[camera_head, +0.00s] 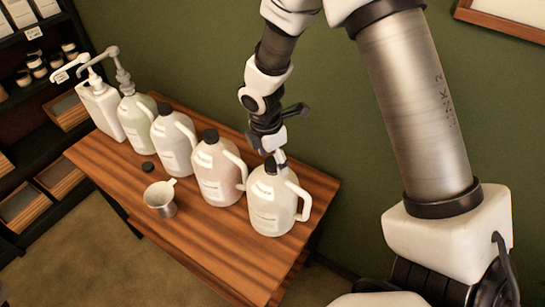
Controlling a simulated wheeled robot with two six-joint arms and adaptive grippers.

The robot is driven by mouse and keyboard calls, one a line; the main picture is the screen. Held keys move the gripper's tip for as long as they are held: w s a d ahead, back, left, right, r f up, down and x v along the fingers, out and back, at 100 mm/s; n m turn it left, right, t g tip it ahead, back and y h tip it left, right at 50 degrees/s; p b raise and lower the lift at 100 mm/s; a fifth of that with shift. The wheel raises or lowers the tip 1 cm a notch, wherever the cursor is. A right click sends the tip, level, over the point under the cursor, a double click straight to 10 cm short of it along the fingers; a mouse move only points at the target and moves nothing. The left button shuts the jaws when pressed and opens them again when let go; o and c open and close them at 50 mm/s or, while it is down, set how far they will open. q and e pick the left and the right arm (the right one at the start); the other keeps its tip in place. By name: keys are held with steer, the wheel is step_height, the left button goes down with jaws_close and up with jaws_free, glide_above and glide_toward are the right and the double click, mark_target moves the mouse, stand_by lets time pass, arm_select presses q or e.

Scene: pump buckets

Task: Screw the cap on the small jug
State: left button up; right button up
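A cream jug (272,205) with a handle on its right side stands upright at the right end of the wooden table. A dark cap (270,165) shows at its mouth; how tightly it sits cannot be seen. My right gripper (279,155) reaches down from above, with its tip right beside or behind this cap. Whether it touches the cap, and how far its fingers are apart, is unclear. My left gripper is not in view.
Left of the cream jug stand a pinkish jug (217,175) and a white jug (172,148), both black-capped, a greenish pump jug (137,120) and a white pump bottle (100,108). The table's front (215,245) is clear.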

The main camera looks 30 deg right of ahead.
steer(key=shift+r, duration=0.1)
step_height(320, 180, up, 12)
steer(key=a, duration=0.1)
steer(key=shift+a, duration=0.25)
steer(key=shift+f, duration=0.2)
